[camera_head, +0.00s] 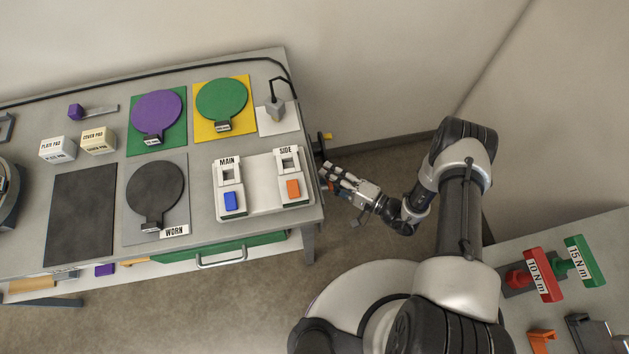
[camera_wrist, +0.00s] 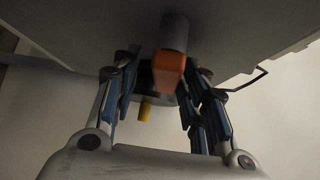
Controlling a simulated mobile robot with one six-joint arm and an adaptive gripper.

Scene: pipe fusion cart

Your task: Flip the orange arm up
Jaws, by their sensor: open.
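The orange arm (camera_wrist: 168,72) shows in the wrist view as a blunt orange piece on a grey round stub at the table's underside or end face. My gripper (camera_head: 329,176) is beside the right end of the table in the head view. Its blue-padded fingers are spread in the wrist view, one on each side of the orange arm. The orange arm appears between them; I cannot tell whether either finger touches it. In the head view the arm is mostly hidden by the table edge and my fingers.
A yellow piece (camera_wrist: 145,110) shows beyond the orange arm. The table (camera_head: 205,185) holds a white switch panel (camera_head: 260,200) with blue and orange rockers near its right end. Open floor (camera_head: 385,160) lies right of the table. Another bench (camera_head: 600,225) with torque tools stands at lower right.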

